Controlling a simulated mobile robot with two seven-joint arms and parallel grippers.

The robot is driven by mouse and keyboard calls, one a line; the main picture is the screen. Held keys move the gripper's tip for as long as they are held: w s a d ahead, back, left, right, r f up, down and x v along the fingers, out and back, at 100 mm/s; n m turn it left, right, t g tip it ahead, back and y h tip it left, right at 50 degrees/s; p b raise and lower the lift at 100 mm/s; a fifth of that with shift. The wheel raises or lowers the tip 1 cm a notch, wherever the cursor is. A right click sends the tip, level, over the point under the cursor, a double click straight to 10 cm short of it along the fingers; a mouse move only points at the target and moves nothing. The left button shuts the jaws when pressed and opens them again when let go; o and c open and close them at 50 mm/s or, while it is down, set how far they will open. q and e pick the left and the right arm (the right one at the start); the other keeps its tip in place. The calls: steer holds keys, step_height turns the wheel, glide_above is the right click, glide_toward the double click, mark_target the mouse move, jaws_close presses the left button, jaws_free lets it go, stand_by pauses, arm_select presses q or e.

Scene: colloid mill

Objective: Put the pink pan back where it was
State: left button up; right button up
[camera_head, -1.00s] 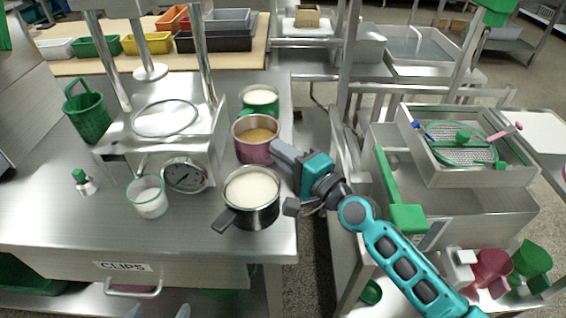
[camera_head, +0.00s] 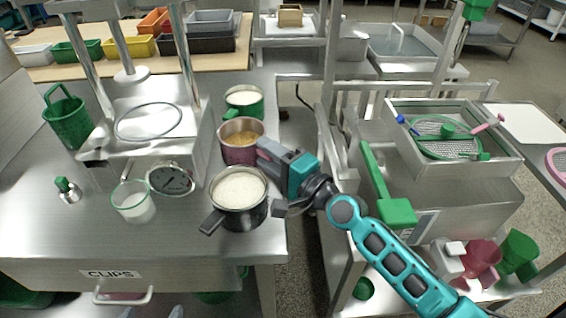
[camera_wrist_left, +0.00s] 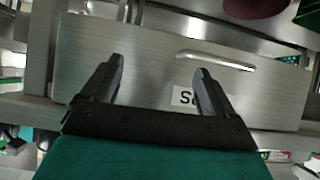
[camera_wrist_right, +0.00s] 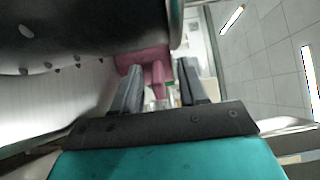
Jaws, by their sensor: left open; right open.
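The pink pan (camera_head: 239,154), with brownish contents, stands upright on the steel table, between a green pan behind and a black pan in front. My right gripper (camera_head: 270,178) is open at the table's right edge, one finger close to the pink pan's side. In the right wrist view the pink pan's handle (camera_wrist_right: 155,76) shows between and beyond the open fingers (camera_wrist_right: 160,72); I cannot tell whether they touch it. My left gripper (camera_wrist_left: 160,78) is open and empty, facing a steel drawer front; it is out of the head view.
The black pan (camera_head: 238,212) with white contents is close to my right gripper. The green pan (camera_head: 244,108) stands behind. A steel cart (camera_head: 440,235) stands right, across a narrow gap.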

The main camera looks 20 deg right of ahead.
arm_select(q)
steer(key=shift+w+d+f+b, duration=0.2)
steer(key=shift+d+f+b, duration=0.15)
steer(key=shift+b, duration=0.7)
arm_select(e)
steer(key=v, duration=1.2)
steer(key=shift+r, duration=0.1)
arm_select(q)
steer(key=shift+f, duration=0.1)
